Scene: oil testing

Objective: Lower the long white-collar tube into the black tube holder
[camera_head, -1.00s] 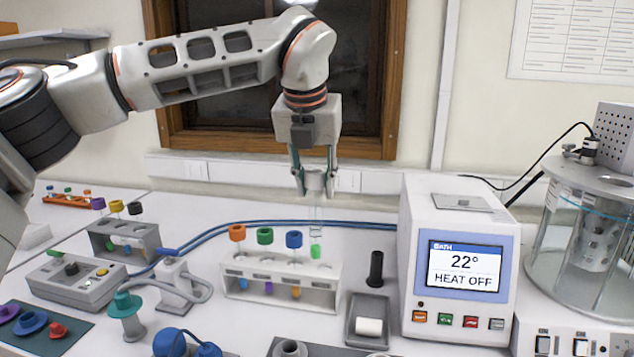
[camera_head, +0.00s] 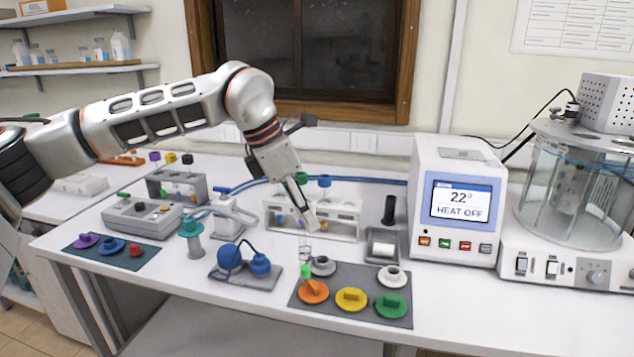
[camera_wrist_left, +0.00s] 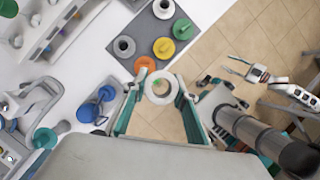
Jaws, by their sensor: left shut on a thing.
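My left gripper (camera_head: 308,224) is shut on the long white-collar tube (camera_head: 305,250), a clear tube with green liquid at its bottom. The tube hangs nearly upright over the grey mat at the table's front. In the left wrist view the white collar (camera_wrist_left: 171,90) shows as a ring between the two fingers. The black tube holder (camera_head: 389,208) is an upright black cylinder behind and to the right of the tube, apart from it. My right gripper (camera_wrist_left: 233,65) shows empty, fingers spread, in the left wrist view, over the floor.
A white rack (camera_head: 345,227) with tubes stands behind the gripper. The heating bath box (camera_head: 425,195) stands right of the holder; a tray with a white roll (camera_head: 383,249) lies before it.

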